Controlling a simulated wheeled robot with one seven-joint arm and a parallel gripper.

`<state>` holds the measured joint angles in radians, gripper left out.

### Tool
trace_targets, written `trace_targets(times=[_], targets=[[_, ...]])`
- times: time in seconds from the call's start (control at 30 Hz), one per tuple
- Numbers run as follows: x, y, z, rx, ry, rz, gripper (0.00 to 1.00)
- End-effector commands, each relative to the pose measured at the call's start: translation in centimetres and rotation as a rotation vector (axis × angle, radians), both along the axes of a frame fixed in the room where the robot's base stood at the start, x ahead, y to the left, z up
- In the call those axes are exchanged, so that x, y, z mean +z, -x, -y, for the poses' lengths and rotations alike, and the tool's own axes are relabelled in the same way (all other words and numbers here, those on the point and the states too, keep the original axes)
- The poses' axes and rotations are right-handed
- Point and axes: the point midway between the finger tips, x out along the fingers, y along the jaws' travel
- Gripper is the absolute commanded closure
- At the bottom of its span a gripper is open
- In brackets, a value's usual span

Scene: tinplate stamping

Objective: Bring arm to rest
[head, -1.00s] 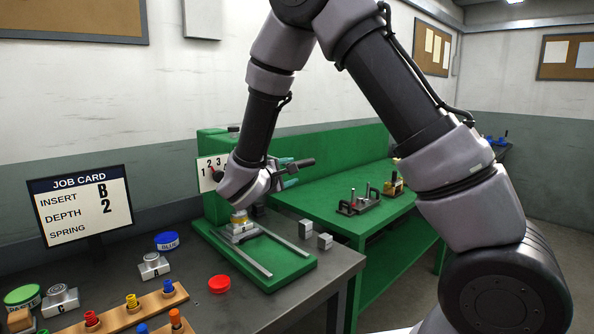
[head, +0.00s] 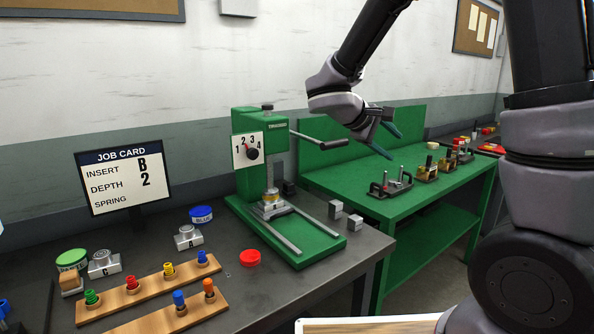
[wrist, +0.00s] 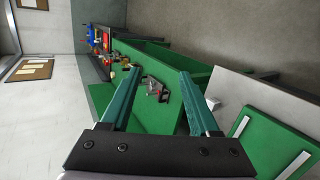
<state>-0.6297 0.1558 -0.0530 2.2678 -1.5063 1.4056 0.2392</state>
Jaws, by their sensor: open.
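My gripper (head: 384,142) is open and empty, in the air above the left part of the green bench, to the right of the green press (head: 246,165). In the wrist view my gripper (wrist: 165,78) shows its two teal fingers spread wide, with nothing between them but the bench beyond. My arm reaches in from the upper right in the head view. The press lever (head: 335,144) sticks out to the right, a little left of my gripper and apart from it.
A job card (head: 125,178) reads insert B, depth 2. The grey table holds wooden peg racks (head: 150,289), a red lid (head: 250,257), a blue lid (head: 201,214) and small metal blocks. Several fixtures (head: 391,184) stand on the green bench (head: 405,207).

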Motion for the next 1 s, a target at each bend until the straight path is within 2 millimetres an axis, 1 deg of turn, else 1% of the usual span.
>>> trace_targets(times=[0.03,0.1,0.2,0.3,0.43,0.5,0.6,0.7,0.83,1.0], targets=[[0.7,1.8,1.9,-0.078,-0.093,-0.003,0.38],[1.1,4.3,3.5,-0.175,-0.228,-0.012,0.38],[1.8,7.8,4.7,-0.296,-0.431,-0.002,0.38],[2.6,10.7,4.9,-0.397,-0.639,0.037,0.38],[4.3,13.6,4.1,-0.495,-0.914,0.128,0.38],[5.4,14.7,3.4,-0.529,-1.051,0.192,0.38],[7.2,15.8,2.5,-0.558,-1.219,0.288,0.38],[8.7,16.4,1.9,-0.570,-1.340,0.368,0.38],[9.9,16.8,1.4,-0.574,-1.425,0.429,0.38],[10.2,16.8,1.2,-0.576,-1.448,0.444,0.38]])
